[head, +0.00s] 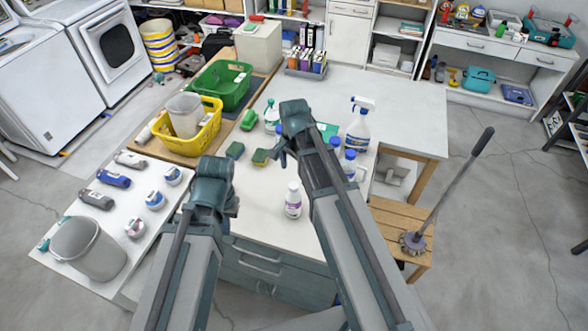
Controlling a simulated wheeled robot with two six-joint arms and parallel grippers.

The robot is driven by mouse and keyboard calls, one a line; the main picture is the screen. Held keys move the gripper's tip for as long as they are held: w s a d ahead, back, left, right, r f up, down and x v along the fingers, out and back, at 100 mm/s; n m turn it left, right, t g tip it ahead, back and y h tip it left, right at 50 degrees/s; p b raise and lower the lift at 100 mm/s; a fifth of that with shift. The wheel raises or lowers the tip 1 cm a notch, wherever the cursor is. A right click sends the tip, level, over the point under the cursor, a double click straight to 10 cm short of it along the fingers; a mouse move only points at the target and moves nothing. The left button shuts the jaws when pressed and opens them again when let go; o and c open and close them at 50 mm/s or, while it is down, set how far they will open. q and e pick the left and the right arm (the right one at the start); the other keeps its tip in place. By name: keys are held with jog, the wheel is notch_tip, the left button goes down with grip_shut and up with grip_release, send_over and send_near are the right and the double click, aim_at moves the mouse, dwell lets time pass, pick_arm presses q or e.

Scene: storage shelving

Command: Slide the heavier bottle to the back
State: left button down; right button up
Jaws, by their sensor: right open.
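A white bottle with a purple label (293,203) stands upright near the front of the white counter, between my arms. A spray bottle (358,130) with a white trigger head and blue-capped bottles (349,160) stand beyond my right arm, which partly hides them. A small green-and-white bottle (272,115) stands farther back. No bottle's weight can be told. My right gripper (282,157) is open and empty above the counter, beside a sponge. My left gripper (231,206) is mostly hidden by its own arm over the counter's left edge; its jaws are unclear.
The counter around the purple-labelled bottle is clear.

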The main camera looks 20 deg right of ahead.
aim_at(294, 191)
notch_tip(294, 191, down, 11)
jog(key=b, duration=1)
grip_shut()
